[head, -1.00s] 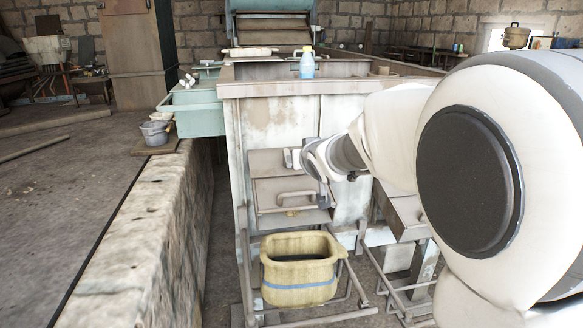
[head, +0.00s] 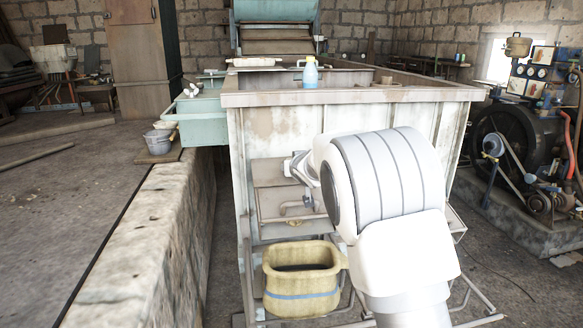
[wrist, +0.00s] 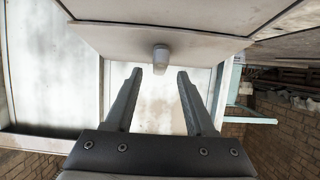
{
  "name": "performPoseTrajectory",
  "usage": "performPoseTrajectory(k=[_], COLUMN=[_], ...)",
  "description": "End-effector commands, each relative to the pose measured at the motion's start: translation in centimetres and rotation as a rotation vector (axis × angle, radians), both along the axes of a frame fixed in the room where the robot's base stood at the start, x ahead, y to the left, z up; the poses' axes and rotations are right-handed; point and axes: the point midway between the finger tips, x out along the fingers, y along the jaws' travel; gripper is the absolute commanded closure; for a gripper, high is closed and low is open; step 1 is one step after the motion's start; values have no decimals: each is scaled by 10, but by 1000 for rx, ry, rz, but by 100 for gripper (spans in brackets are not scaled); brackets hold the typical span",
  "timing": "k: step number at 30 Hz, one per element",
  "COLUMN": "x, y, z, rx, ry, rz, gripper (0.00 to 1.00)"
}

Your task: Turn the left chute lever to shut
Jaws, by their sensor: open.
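The left chute (head: 268,178) is a weathered panelled box on the front of the tall metal tank. A grey bent handle, seemingly its lever (head: 292,206), shows low on its front in the head view, partly beside my arm. In the wrist view a short rounded grey peg (wrist: 161,54) stands out below a pale panel; I cannot tell whether it is the lever's end. My gripper (wrist: 160,71) is open and empty, with the peg just beyond and between its fingertips, no contact visible.
A yellow tub (head: 301,292) with a blue band stands below the chute on a metal frame. A stone ledge (head: 150,240) runs along the left. An engine (head: 520,150) stands at right.

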Motion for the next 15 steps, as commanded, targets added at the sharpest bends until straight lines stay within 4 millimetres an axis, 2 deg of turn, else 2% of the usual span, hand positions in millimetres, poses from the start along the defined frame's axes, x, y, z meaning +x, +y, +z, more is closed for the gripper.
performPoseTrajectory(k=[6,15], x=[24,32], y=[5,6], z=[-10,-14], rx=[0,0], ry=[1,0], rz=[0,-1], gripper=[45,45])
